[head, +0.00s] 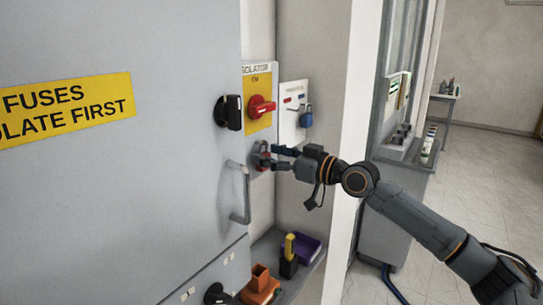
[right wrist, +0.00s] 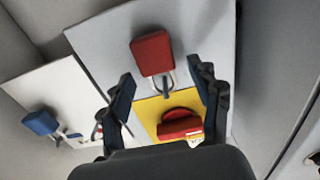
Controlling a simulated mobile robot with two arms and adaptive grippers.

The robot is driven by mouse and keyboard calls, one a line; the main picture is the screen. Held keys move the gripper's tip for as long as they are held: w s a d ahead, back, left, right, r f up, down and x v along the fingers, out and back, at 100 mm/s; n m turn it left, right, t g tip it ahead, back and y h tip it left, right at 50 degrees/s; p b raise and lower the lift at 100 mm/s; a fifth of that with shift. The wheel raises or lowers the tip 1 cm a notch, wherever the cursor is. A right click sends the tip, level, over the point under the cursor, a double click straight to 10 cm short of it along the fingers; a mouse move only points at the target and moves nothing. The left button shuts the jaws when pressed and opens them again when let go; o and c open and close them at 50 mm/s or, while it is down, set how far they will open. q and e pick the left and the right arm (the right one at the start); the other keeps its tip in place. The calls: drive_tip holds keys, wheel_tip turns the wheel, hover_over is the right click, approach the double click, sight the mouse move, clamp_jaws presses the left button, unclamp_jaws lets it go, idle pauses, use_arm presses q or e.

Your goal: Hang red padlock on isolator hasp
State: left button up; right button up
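The red padlock (right wrist: 152,54) hangs below the yellow isolator plate (head: 259,102), body down; the right wrist view shows this upside down. Its shackle is at a small dark tab, the hasp (right wrist: 166,88); it appears to pass around it, though I cannot tell if it is closed. In the head view the padlock (head: 263,156) is small and partly covered by my fingers. My right gripper (head: 277,157) is in front of it, fingers apart on either side of the hasp area, holding nothing in the right wrist view (right wrist: 166,80). My left gripper is out of view.
A red rotary handle (head: 262,107) is above the hasp. A blue padlock (head: 306,119) hangs on the white panel (head: 292,98) at right. The grey cabinet door's black knob (head: 229,112) and bar handle (head: 243,193) stick out at left. Below, a shelf holds a purple tray (head: 307,247) and orange box (head: 260,280).

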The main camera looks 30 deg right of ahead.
drive_tip(key=shift+v, duration=2.05)
drive_tip(key=v, duration=0.8)
